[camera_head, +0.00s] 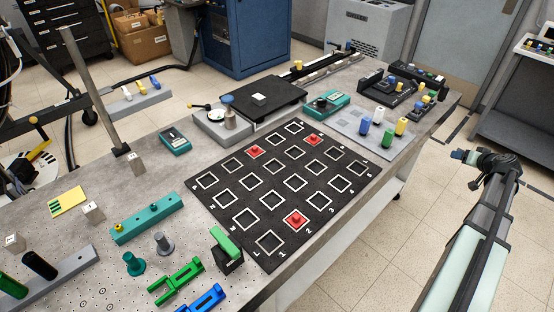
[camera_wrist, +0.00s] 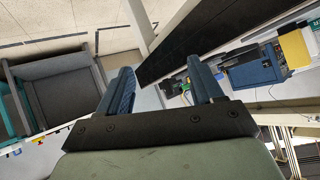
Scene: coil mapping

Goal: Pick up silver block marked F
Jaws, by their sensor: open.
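Three small silver blocks stand at the left part of the table: one near the metal post (camera_head: 136,162), one beside the yellow card (camera_head: 94,212), and one at the left edge (camera_head: 7,283). Each seems to carry a dark mark, too small to read, so I cannot tell which is F. My gripper (camera_head: 460,155) is off the table's right side, above the floor, far from the blocks. In the wrist view my gripper (camera_wrist: 163,85) has its two blue fingers apart with nothing between them. No silver block shows in that view.
A black mat (camera_head: 222,208) with white squares and three red pieces fills the table's middle. A teal bar (camera_head: 147,221), green and blue brackets and pegs stand at the front left. A thin upright post (camera_head: 90,92) rises near the back silver block.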

